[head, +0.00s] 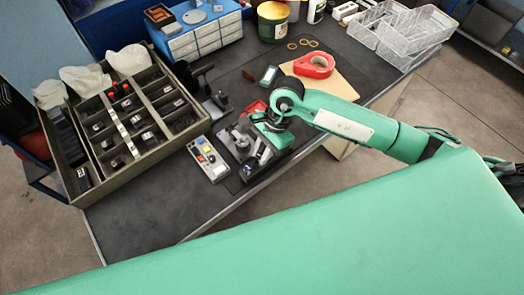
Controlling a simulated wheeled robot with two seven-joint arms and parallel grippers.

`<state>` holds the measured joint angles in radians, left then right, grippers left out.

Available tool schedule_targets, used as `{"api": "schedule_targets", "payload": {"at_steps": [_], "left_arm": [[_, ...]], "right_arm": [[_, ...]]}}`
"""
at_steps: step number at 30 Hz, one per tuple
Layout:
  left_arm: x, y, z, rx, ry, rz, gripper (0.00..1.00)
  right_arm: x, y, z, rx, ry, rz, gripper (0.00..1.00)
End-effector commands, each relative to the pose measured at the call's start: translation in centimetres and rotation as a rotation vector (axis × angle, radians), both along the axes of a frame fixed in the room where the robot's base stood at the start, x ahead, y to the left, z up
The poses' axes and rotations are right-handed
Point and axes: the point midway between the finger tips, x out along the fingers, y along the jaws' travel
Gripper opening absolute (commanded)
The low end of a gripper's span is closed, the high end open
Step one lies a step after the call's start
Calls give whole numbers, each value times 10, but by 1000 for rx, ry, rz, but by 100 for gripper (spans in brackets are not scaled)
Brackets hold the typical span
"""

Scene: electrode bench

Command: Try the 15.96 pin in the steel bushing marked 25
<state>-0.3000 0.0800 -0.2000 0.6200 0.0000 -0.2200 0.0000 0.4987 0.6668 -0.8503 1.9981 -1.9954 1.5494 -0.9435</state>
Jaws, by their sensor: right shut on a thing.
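My right gripper (262,146) comes in from the right over the dark bench mat. It points down and is shut on a small part, likely the pin, mostly hidden under the green hand; its marking cannot be read. Below and around it stand a dark fixture and small metal pieces (241,139), too small to name surely. The steel bushing marked 25 cannot be picked out. Small dark blocks sit in the compartments of the large divided tray (166,173) on the left; their labels are unreadable. My left gripper is not in view.
A grey control box with coloured buttons (208,159) lies just left of the gripper. A red tape dispenser (314,65) lies on a tan board (342,84) behind the arm. A blue drawer unit (205,38), jars and clear bins (421,37) stand at the back. The bench's front left is clear.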

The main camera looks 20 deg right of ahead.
Motion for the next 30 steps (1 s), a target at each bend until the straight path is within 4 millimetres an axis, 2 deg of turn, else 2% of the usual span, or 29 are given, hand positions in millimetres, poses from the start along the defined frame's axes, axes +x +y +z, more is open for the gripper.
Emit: {"api": "schedule_targets", "payload": {"at_steps": [20,21,24,25,30], "left_arm": [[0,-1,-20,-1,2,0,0],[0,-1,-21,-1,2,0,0],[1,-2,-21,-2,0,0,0],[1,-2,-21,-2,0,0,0],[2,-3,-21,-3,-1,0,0]], "right_arm": [[0,-1,-18,-3,0,-1,0],[0,-2,-19,-5,1,-1,21],[0,-2,-19,-5,2,-1,40],[0,-1,-19,-5,2,-1,44],[0,-1,-19,-2,1,-1,44]]}}
